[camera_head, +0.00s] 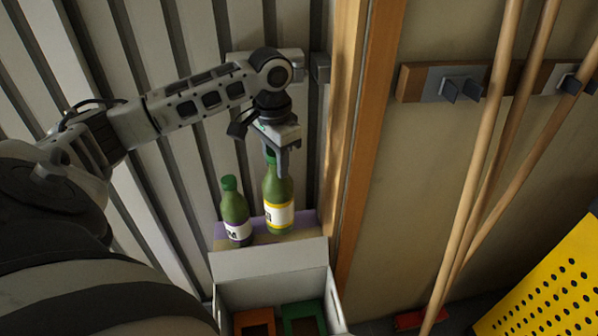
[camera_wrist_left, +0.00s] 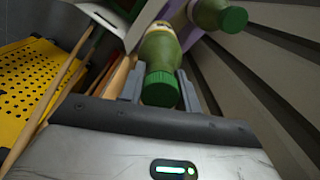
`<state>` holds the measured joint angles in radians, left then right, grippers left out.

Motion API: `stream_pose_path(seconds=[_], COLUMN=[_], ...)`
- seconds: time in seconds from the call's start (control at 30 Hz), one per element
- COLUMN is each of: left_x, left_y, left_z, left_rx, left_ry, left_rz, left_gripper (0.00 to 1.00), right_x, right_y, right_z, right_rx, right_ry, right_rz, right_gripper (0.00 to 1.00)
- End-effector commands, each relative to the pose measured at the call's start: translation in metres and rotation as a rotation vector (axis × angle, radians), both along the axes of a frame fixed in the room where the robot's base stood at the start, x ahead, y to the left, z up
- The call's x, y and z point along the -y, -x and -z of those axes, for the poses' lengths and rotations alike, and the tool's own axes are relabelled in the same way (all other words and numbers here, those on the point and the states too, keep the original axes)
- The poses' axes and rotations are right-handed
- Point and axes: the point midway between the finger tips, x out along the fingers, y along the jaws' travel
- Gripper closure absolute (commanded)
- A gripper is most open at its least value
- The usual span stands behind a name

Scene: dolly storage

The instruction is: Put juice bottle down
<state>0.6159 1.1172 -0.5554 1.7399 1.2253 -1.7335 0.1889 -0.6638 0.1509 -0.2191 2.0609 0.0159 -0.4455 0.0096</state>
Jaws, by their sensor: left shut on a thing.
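My left gripper (camera_head: 270,168) points down and is shut on the neck of a green juice bottle with a yellow and white label (camera_head: 279,204). That bottle is upright, at or just above a purple-topped box (camera_head: 303,222); I cannot tell if its base touches. In the left wrist view the green cap of the held bottle (camera_wrist_left: 160,88) shows between the fingers. A second green bottle with a white and purple label (camera_head: 235,212) stands to its left on the box; its cap (camera_wrist_left: 233,20) shows in the left wrist view. My right gripper is not in view.
An open white box (camera_head: 268,262) with orange and green items inside sits in front of the bottles. A slatted wall (camera_head: 130,40) is behind. A wooden post (camera_head: 362,130) and long wooden poles (camera_head: 480,150) stand to the right, with a yellow perforated panel (camera_head: 550,285).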

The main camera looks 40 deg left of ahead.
Motion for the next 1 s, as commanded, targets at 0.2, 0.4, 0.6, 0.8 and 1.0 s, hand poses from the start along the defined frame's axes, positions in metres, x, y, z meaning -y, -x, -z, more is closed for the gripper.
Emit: stream_pose_path(seconds=[0.2, 0.4, 0.6, 0.8, 1.0], left_x=[0.001, 0.001, 0.001, 0.000, 0.000], left_y=[-0.042, -0.065, -0.076, -0.079, -0.080], left_z=[0.025, 0.054, 0.066, 0.086, 0.102], left_rx=[0.002, 0.003, 0.004, -0.001, 0.004], left_ry=[0.002, 0.001, 0.001, -0.001, -0.002], left_rz=[-0.001, 0.000, 0.001, 0.001, 0.001], left_gripper=[1.00, 1.00, 1.00, 1.00, 1.00], right_x=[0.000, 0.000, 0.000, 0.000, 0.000], right_y=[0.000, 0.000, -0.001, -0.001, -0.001], right_z=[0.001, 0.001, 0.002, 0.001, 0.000], right_rx=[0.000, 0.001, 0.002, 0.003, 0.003], right_ry=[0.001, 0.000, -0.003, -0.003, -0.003], right_rz=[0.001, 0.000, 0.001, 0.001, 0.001], right_gripper=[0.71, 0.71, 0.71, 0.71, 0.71])
